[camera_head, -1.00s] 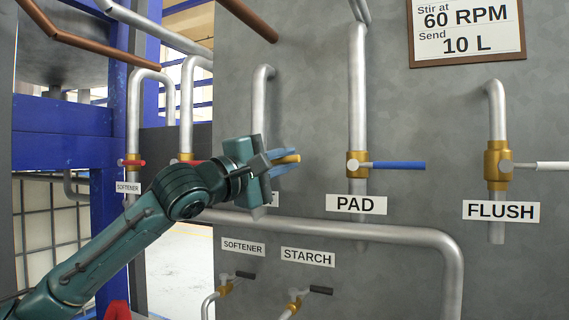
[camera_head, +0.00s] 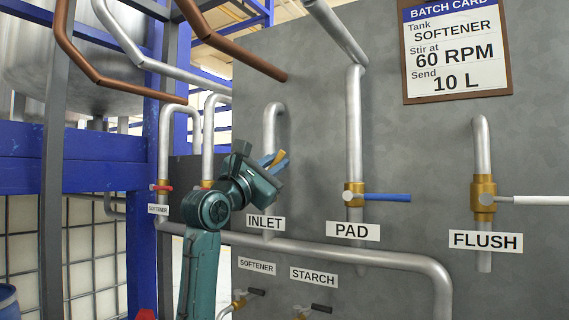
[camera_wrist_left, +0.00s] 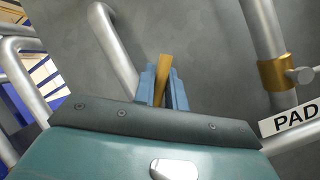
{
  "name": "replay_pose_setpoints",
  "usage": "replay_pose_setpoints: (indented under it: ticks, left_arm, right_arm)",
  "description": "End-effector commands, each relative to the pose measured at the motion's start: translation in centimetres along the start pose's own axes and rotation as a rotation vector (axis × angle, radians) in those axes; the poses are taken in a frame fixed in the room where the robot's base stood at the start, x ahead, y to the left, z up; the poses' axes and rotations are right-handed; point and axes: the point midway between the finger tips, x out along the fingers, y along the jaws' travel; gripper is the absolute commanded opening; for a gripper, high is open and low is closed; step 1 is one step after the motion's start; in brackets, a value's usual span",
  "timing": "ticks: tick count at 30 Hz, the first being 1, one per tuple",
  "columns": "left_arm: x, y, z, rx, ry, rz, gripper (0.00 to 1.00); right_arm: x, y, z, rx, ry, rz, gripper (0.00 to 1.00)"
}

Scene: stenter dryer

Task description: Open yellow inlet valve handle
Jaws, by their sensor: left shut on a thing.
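The yellow inlet valve handle (camera_head: 281,157) shows as a short tip between the blue fingers of my left gripper (camera_head: 274,160). The handle tilts up and to the right in the head view. In the left wrist view, the handle (camera_wrist_left: 163,78) stands between the two blue fingers of the left gripper (camera_wrist_left: 162,85), which is shut on it. The inlet valve's body is hidden behind the gripper and wrist. The INLET label (camera_head: 265,222) is below the gripper, and the inlet pipe (camera_head: 271,125) comes down from above. My right gripper is not in view.
To the right are the PAD valve with a blue handle (camera_head: 386,197) and the FLUSH valve with a white handle (camera_head: 540,200). A long horizontal pipe (camera_head: 370,258) runs below. A red-handled valve (camera_head: 162,187) and blue frame (camera_head: 70,160) stand left.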

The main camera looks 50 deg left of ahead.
Motion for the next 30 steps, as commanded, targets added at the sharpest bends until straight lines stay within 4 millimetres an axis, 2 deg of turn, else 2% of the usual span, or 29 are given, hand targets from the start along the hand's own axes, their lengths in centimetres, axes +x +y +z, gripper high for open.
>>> replay_pose_setpoints:
  ticks: [8,12,19,30]
  left_arm:
    - [0.4,1.7,0.0,-0.201,0.037,0.078,0.00]
    - [0.4,2.2,-0.2,-0.267,0.051,0.106,0.00]
    - [0.3,2.7,-0.5,-0.325,0.065,0.133,0.00]
    - [0.3,2.9,-0.7,-0.341,0.069,0.142,0.00]
  right_arm:
    - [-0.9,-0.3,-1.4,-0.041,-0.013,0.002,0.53]
    - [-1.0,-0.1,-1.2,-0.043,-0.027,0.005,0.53]
    - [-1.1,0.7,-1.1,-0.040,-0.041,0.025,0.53]
    - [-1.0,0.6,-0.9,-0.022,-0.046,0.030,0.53]
